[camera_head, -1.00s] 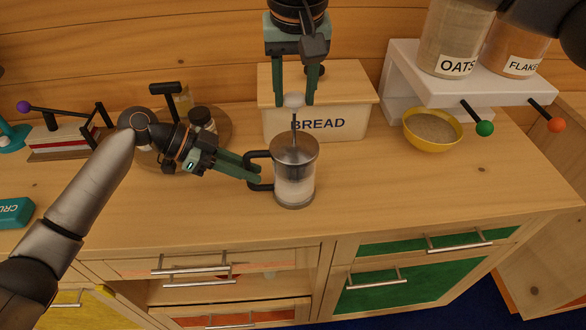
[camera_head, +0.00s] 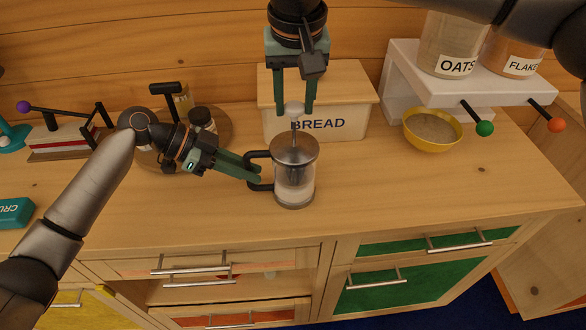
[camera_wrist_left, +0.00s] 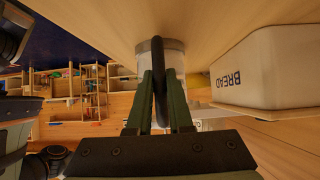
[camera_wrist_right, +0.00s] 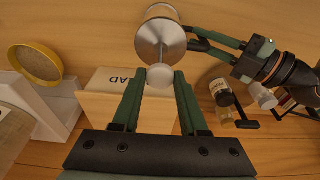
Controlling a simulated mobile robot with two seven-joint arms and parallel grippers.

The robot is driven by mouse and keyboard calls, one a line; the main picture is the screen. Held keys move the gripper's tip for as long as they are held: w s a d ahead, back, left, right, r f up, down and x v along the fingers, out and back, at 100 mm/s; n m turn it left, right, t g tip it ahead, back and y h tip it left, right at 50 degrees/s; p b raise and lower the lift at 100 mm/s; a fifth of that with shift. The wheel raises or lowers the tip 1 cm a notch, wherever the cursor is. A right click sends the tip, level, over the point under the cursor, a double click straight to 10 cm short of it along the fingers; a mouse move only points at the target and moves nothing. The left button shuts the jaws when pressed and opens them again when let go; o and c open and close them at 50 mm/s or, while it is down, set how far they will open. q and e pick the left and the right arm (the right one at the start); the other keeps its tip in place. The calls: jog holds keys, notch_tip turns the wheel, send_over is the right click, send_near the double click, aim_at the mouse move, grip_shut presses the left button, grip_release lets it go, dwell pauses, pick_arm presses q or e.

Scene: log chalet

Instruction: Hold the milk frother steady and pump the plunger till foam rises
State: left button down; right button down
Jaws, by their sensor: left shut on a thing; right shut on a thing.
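The milk frother (camera_head: 294,160) is a clear glass jug with a metal lid and a black handle, standing upright on the wooden counter. White milk (camera_head: 293,197) shows in its lower part; I cannot make out foam. My left gripper (camera_head: 258,174) is shut on the handle from the left; the handle also shows between the fingers in the left wrist view (camera_wrist_left: 159,80). My right gripper (camera_head: 294,108) points down above the lid, shut on the white plunger knob (camera_wrist_right: 160,77). A short length of the thin rod shows between knob and lid.
A bread box (camera_head: 350,115) stands close behind the frother. A yellow bowl (camera_head: 432,131) and a white shelf with jars (camera_head: 420,88) are at the right. A round tray with bottles (camera_head: 203,120) is behind my left gripper. The counter's front right is clear.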

aim_at(295, 141)
jog(key=shift+f, duration=2)
jog(key=shift+r, duration=2.8)
jog(key=shift+f, duration=2.85)
jog(key=shift+r, duration=2.85)
